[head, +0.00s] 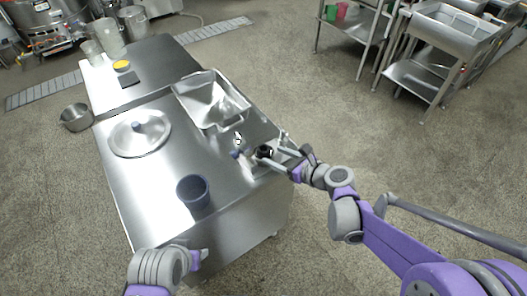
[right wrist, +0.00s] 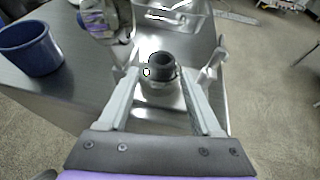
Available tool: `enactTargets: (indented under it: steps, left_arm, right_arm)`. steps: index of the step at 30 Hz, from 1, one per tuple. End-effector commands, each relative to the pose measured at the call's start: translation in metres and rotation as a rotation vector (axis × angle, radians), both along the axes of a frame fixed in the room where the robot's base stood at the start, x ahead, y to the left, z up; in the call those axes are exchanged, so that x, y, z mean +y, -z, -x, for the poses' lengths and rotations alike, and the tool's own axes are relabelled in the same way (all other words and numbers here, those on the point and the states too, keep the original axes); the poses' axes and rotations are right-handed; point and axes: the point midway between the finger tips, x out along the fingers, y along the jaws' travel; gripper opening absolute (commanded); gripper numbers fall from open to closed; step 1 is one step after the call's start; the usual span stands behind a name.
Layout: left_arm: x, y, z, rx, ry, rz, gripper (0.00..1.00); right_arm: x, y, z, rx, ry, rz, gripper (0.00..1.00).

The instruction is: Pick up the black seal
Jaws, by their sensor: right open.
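The black seal (head: 264,151) is a small dark ring near the right edge of the steel table. In the right wrist view the seal (right wrist: 161,67) shows upright with a round hole, on a pale metal part. My right gripper (head: 274,150) is open, and its two fingers stand apart on either side of the seal in the right wrist view (right wrist: 161,80). I cannot tell whether a finger touches it. My left gripper (head: 203,256) is at the table's near edge, away from the seal; its jaws are not clear.
A clear and blue item (head: 238,141) stands close left of the seal. A steel tray (head: 211,99) lies behind it. The table's front left is clear.

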Motion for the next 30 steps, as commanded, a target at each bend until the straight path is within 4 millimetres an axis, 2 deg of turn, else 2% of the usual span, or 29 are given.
enactTargets:
  steps: [9,16,17,27,30]
  left_arm:
    - [0.000,0.008,0.000,0.003,0.000,0.000,0.47]
    - [0.000,0.008,0.000,0.003,0.000,0.000,0.47]
    - [0.000,0.008,0.000,0.003,0.000,0.000,0.47]
    - [0.000,0.008,0.000,0.003,0.000,0.000,0.47]
    - [0.000,0.008,0.000,0.003,0.000,0.000,0.47]
  right_arm:
    - [0.029,0.013,-0.031,0.000,-0.002,0.000,0.66]
    - [0.030,0.013,-0.033,0.000,-0.001,0.000,0.66]
    - [0.030,0.013,-0.032,-0.001,0.000,0.001,0.62]
    - [0.030,0.013,-0.032,-0.001,0.000,0.001,0.01]
    - [0.030,0.013,-0.032,-0.001,0.000,0.001,0.00]
